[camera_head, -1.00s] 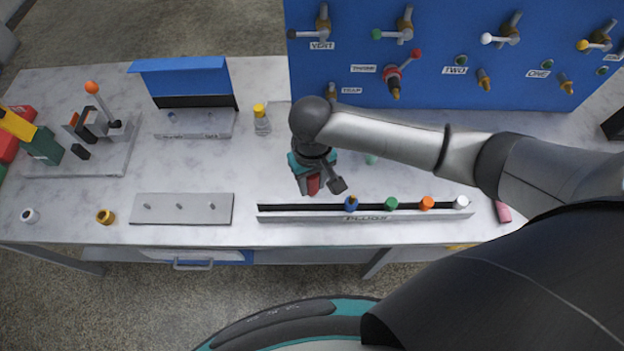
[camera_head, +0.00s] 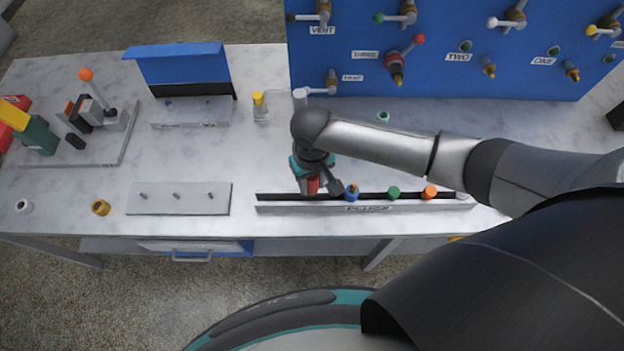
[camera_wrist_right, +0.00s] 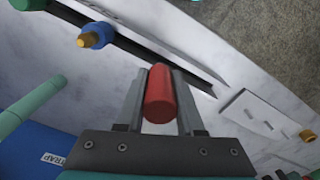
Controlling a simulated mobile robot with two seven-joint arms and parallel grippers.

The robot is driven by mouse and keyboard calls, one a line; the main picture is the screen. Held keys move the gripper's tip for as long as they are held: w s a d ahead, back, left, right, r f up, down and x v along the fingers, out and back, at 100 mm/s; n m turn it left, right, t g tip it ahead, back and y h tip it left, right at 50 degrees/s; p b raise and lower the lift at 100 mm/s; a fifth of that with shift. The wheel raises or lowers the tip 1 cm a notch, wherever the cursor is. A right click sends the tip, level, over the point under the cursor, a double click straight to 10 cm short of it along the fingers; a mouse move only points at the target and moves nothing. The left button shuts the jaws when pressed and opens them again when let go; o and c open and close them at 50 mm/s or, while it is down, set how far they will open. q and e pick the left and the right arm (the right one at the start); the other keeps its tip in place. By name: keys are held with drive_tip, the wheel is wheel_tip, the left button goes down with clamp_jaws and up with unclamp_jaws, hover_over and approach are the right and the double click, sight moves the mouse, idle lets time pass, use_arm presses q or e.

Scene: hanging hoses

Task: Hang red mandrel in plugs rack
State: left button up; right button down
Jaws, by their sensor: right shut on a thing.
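My right gripper (camera_head: 320,187) is shut on the red mandrel (camera_head: 313,185), a short red cylinder. In the right wrist view the red mandrel (camera_wrist_right: 159,93) lies between the two fingers of the right gripper (camera_wrist_right: 160,100). The plugs rack (camera_head: 300,207) is a long grey bar with a dark slot near the table's front edge. The gripper is at the left part of the rack, left of the blue plug (camera_head: 351,192). I cannot tell whether the mandrel touches the rack. My left gripper is not in view.
Green (camera_head: 393,192) and orange (camera_head: 429,192) plugs sit in the rack to the right. A grey plate with pegs (camera_head: 178,199) lies left of the rack. A blue valve panel (camera_head: 430,70) stands behind. A yellow-capped bottle (camera_head: 259,105) stands at the back.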

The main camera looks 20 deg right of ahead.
sight(312, 192)
idle(0.7)
drive_tip(key=shift+p, duration=0.45)
idle(0.5)
drive_tip(key=shift+p, duration=0.45)
drive_tip(key=shift+p, duration=0.35)
drive_tip(key=shift+f+b, duration=1.3)
drive_tip(key=shift+f, duration=0.9)
drive_tip(key=shift+c, duration=2.2)
unclamp_jaws()
